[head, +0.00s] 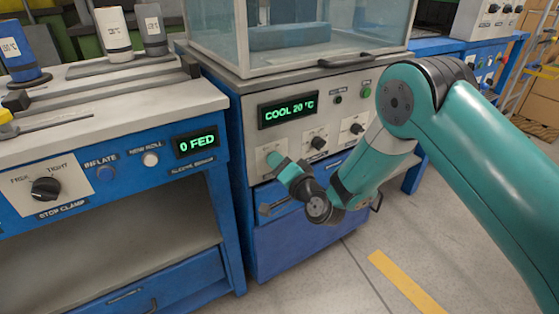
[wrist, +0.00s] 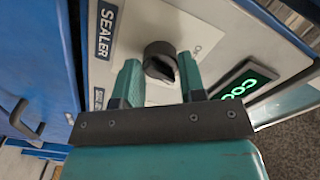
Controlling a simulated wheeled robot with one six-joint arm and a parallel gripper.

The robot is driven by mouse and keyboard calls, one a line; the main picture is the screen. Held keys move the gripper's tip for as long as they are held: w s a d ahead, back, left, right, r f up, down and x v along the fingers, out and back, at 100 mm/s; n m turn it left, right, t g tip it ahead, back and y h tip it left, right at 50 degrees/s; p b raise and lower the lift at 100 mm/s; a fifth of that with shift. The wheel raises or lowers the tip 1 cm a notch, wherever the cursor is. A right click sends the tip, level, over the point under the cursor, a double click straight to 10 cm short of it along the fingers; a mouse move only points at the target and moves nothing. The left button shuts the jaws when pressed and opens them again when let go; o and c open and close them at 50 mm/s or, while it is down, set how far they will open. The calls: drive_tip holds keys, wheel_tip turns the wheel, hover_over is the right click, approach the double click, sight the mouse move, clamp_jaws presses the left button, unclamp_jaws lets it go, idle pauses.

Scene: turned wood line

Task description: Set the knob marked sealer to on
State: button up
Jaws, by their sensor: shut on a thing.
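The sealer knob (wrist: 160,58) is black and round with a raised grip. It sits on a pale plate beside the dark SEALER label (wrist: 106,31) in the wrist view. A small "ON" mark (wrist: 197,48) is printed on the plate near it. My gripper (wrist: 160,80) has one finger on each side of the knob and is shut on it. The knob's exact pointing direction is partly hidden by the fingers. In the head view my gripper (head: 274,160) is at the left of the machine's front panel and hides the knob there.
A green display (head: 288,110) reads "COOL 20 °C". Two more black knobs, a nearer one (head: 318,142) and a farther one (head: 356,128), are to the right on the panel. A blue drawer unit (head: 290,240) is below. The stop clamp knob (head: 45,188) is on the left bench.

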drive_tip(key=shift+m+p, duration=0.5)
drive_tip(key=shift+m, duration=0.7)
drive_tip(key=o, duration=0.9)
drive_tip(key=shift+b+v, duration=8.75)
drive_tip(key=shift+b, duration=2.5)
